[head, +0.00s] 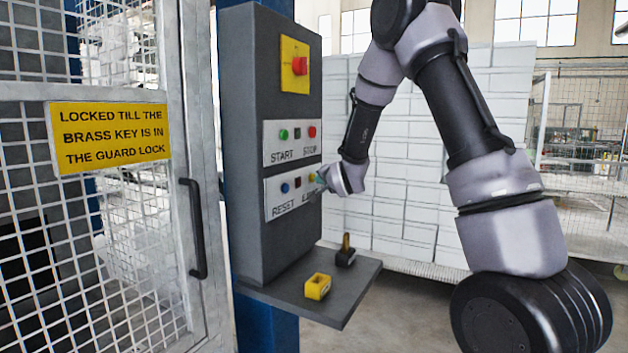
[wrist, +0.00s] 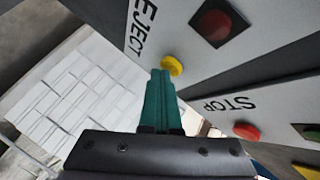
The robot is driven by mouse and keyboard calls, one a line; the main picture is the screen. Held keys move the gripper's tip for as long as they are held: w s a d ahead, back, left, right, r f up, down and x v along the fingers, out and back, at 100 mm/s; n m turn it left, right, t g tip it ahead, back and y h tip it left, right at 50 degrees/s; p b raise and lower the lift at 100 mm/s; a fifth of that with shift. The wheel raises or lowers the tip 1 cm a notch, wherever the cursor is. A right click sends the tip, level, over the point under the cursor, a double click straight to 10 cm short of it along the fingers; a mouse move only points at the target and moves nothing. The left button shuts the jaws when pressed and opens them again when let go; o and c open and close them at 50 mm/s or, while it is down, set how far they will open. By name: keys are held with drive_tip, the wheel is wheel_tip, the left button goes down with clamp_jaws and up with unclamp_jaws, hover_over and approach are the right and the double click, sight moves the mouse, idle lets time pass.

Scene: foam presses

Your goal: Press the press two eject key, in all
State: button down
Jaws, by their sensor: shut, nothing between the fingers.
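The grey control box (head: 255,150) carries a lower plate lettered RESET, with a blue button (head: 285,188) and a yellow button. In the wrist view the yellow button (wrist: 173,64) sits beside the word EJECT. My gripper (head: 324,178) is at the right end of that plate and partly hides its lettering. In the wrist view its teal fingers (wrist: 160,74) are shut and empty, with their tips at the yellow button's edge. I cannot tell whether they touch it. No press number is readable.
A red STOP button (wrist: 246,131) and a dark red square lamp (wrist: 213,22) are close by. A red knob (head: 300,65) sits higher on the box. Below, a shelf (head: 345,300) holds a yellow block (head: 318,287) and a brass-and-black key (head: 346,252). A mesh guard door (head: 195,230) stands left.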

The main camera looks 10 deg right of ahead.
drive_tip(key=shift+s+d, duration=0.45)
drive_tip(key=shift+d, duration=0.1)
drive_tip(key=shift+s+d, duration=0.75)
drive_tip(key=shift+d, duration=0.3)
drive_tip(key=shift+s+d, duration=0.75)
drive_tip(key=shift+d, duration=0.25)
